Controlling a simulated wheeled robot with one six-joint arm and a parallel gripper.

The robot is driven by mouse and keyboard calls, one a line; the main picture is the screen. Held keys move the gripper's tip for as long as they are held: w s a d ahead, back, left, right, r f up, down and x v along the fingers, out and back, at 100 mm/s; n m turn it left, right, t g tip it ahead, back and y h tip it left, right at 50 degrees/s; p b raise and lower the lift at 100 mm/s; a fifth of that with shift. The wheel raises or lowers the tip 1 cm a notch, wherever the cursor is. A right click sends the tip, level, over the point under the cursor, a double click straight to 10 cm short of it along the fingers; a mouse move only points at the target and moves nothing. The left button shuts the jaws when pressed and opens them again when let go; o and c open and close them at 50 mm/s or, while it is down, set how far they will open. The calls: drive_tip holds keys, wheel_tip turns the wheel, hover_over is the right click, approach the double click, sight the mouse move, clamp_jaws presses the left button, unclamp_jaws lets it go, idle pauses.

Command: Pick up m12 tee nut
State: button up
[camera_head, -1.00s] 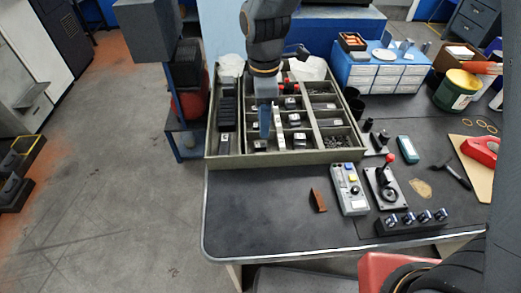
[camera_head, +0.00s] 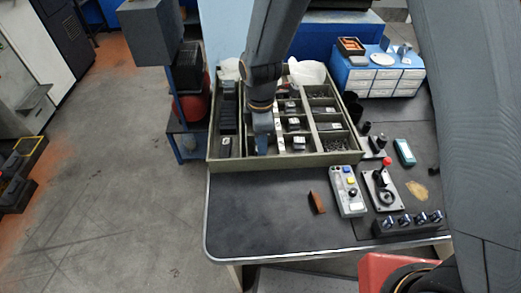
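A shallow green compartment tray (camera_head: 285,161) stands on the dark bench. Its compartments hold several small dark blocks with light labels, such as one dark block (camera_head: 298,142) right of my gripper. They are too small to tell which is the M12 tee nut. My gripper (camera_head: 262,150) points down into the front left-middle compartment. Only a blue-grey finger surface shows, so its opening and anything between the fingers are hidden. My arm covers part of the tray behind it.
A grey control box (camera_head: 347,190), a red-knobbed joystick (camera_head: 383,183) and a small brown piece (camera_head: 317,202) lie in front of the tray. A blue drawer cabinet (camera_head: 377,75) stands behind right. The bench's front left is clear.

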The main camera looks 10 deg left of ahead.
drive_tip(key=shift+c, duration=0.4)
drive_tip(key=c, duration=0.9)
